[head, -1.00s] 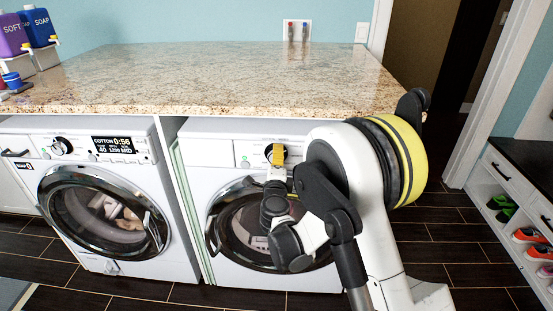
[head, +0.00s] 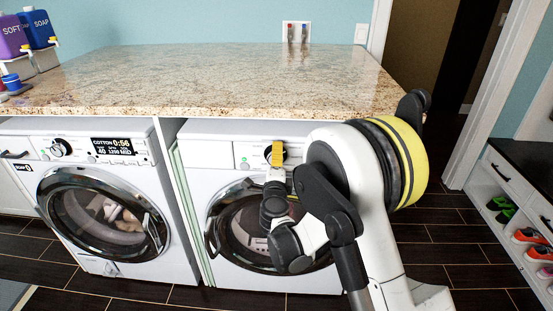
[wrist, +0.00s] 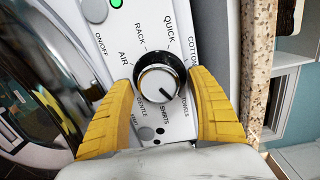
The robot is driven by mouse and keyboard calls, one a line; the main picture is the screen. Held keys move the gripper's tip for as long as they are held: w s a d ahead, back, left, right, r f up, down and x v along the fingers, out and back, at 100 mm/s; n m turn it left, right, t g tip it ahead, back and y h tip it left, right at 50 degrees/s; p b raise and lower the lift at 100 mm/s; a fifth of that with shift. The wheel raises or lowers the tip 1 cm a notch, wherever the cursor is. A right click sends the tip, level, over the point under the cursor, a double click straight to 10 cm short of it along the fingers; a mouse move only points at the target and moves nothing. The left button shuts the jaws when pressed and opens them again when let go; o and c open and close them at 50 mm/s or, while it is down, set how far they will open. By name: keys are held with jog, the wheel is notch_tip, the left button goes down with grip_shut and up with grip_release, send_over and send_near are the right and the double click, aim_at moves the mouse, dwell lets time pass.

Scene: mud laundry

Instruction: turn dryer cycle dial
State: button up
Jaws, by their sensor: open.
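The dryer (head: 295,180) is the white machine on the right under the counter. Its cycle dial (wrist: 160,80) has a black rim and a silver face, with labels such as AIR, QUICK and COTTON around it. The pointer line aims at the lower right of the wrist view, near SHIRTS and TOWELS. My gripper (wrist: 160,77) is open, with one yellow finger on each side of the dial. Contact with the dial cannot be told. In the head view my gripper (head: 277,153) is at the dryer's panel and partly hides the dial.
A green-lit ON/OFF button (wrist: 115,3) is near the dial. The granite counter (head: 230,85) overhangs closely above. A washer (head: 105,205) with a lit display stands to the left. The dryer's round door (head: 222,220) is below the panel. Shoe shelves (head: 515,215) stand at right.

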jog(key=s, duration=0.7)
jog(key=shift+s, duration=0.25)
jog(key=shift+r, duration=0.15)
jog(key=s+d+r+n+g+y, duration=0.1)
jog(key=s+r+n+y, duration=0.25)
jog(key=r+n, duration=0.35)
jog(key=s+d+r+n+g+y, duration=0.1)
jog(key=s+d+r+n+y, duration=0.2)
jog(key=r+n, duration=0.45)
jog(key=s+d+f+n+g+h, duration=0.2)
jog(key=s+d, duration=0.6)
jog(key=s, duration=0.4)
jog(key=s+d+f+n+g+h, duration=0.2)
jog(key=s+d+f+g+h, duration=0.2)
jog(key=s+d, duration=0.5)
jog(key=s+f+g, duration=0.2)
jog(key=s+f, duration=0.1)
jog(key=s, duration=0.1)
jog(key=shift+d+f+g, duration=0.15)
jog(key=shift+f+g, duration=0.15)
